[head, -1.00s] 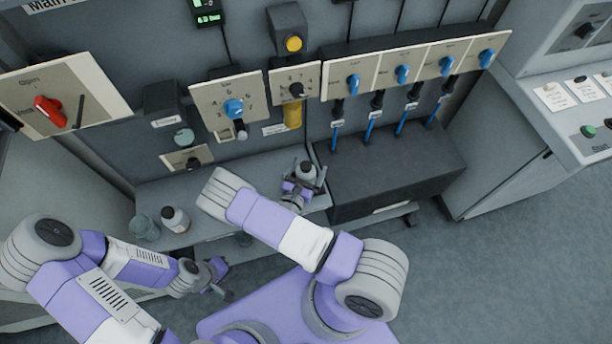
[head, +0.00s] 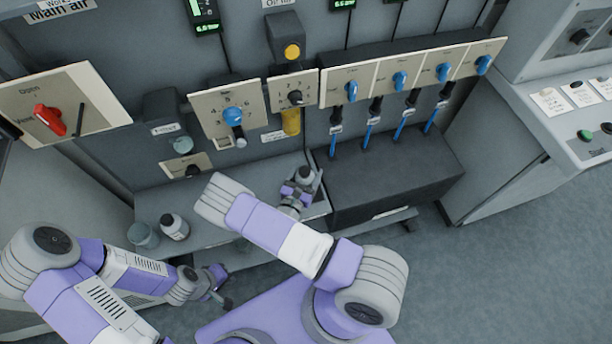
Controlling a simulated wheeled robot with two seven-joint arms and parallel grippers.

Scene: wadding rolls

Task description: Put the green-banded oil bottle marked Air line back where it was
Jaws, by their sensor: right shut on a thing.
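My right gripper (head: 304,183) is shut on a small bottle (head: 305,174) with a dark cap. The bottle looks upright, at the right end of the grey shelf, next to the dark box. Its band and label are hidden or too small to read, and I cannot tell whether it touches the shelf. My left gripper (head: 223,287) is low in front of the shelf, its fingers apart and nothing between them. A pale bottle with a dark cap (head: 174,227) and a grey-green jar (head: 142,236) stand at the shelf's left end.
The shelf (head: 270,182) is clear in its middle. A dark box (head: 385,180) with blue lines above it borders it on the right. A yellow cylinder (head: 291,122) and knob panels (head: 226,108) are on the wall behind. My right forearm covers part of the shelf front.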

